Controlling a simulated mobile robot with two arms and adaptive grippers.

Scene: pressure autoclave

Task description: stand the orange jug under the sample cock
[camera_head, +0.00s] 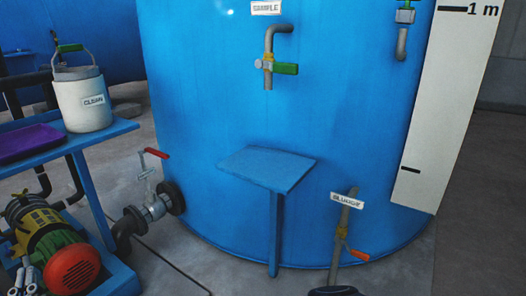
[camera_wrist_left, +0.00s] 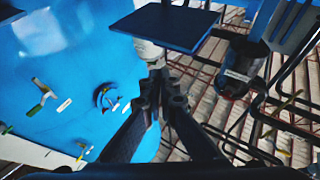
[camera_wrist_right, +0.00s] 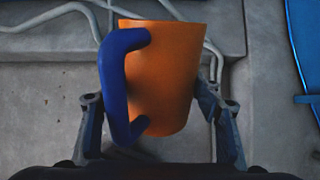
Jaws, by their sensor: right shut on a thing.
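The sample cock (camera_head: 268,70) is a grey bent pipe with a green handle on the blue tank, below a SAMPLE label (camera_head: 265,8). A small blue shelf (camera_head: 268,168) on one leg is below it, with nothing on it. The orange jug (camera_wrist_right: 168,80), with a blue handle (camera_wrist_right: 118,85), shows in the right wrist view. My right gripper (camera_wrist_right: 155,115) is shut on the jug, one finger at each side. The jug does not show in the head view.
A blue bench (camera_head: 115,130) at left carries a white CLEAN container (camera_head: 83,103) and a purple tray (camera_head: 30,143). A pump (camera_head: 55,250), a red-handled valve (camera_head: 155,200) and a pipe with an orange handle (camera_head: 345,240) are low down. The air between cock and shelf is clear.

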